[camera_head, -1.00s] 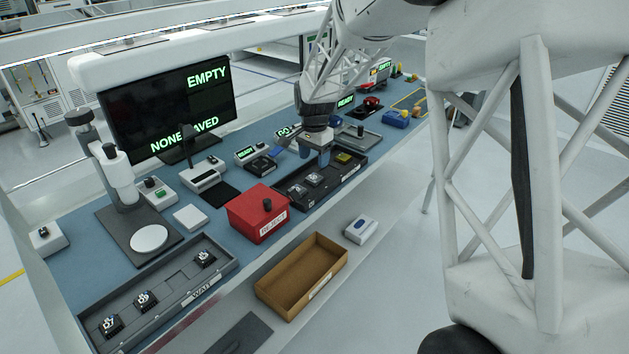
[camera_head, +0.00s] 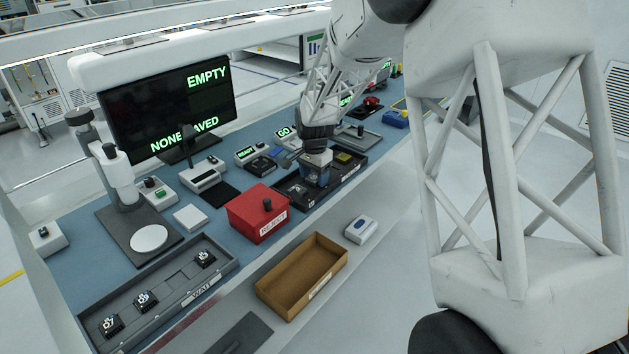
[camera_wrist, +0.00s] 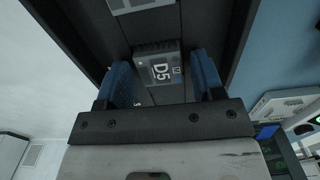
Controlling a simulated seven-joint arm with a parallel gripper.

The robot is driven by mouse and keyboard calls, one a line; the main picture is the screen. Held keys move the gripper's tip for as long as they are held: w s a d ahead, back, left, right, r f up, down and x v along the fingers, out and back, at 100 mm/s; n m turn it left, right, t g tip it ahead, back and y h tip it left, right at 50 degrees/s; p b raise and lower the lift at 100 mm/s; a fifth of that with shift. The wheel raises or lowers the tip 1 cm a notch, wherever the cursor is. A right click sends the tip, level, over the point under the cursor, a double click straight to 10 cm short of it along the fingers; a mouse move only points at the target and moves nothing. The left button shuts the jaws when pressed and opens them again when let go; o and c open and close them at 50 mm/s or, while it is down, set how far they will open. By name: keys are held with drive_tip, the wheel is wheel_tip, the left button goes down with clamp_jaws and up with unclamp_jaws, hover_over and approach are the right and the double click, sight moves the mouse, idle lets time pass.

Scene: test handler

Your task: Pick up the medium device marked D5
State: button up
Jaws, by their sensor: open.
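The device marked D5 (camera_wrist: 160,70) is a small grey block with white lettering and an M beside it. It lies in a dark tray (camera_wrist: 222,18) and shows between the two blue fingers of my gripper (camera_wrist: 164,80) in the wrist view. The fingers are apart, one on each side of it, and I cannot tell whether they touch it. In the head view my gripper (camera_head: 317,178) is down over the dark tray (camera_head: 347,177), and it hides D5 there.
Another device (camera_wrist: 138,5) lies further along the same tray. A red reject box (camera_head: 252,222) stands left of the tray. A wait tray (camera_head: 222,262) holds several devices at lower left.

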sight(314, 177)
drive_tip(key=c, duration=0.7)
drive_tip(key=shift+r, duration=0.2)
drive_tip(key=shift+r, duration=2.25)
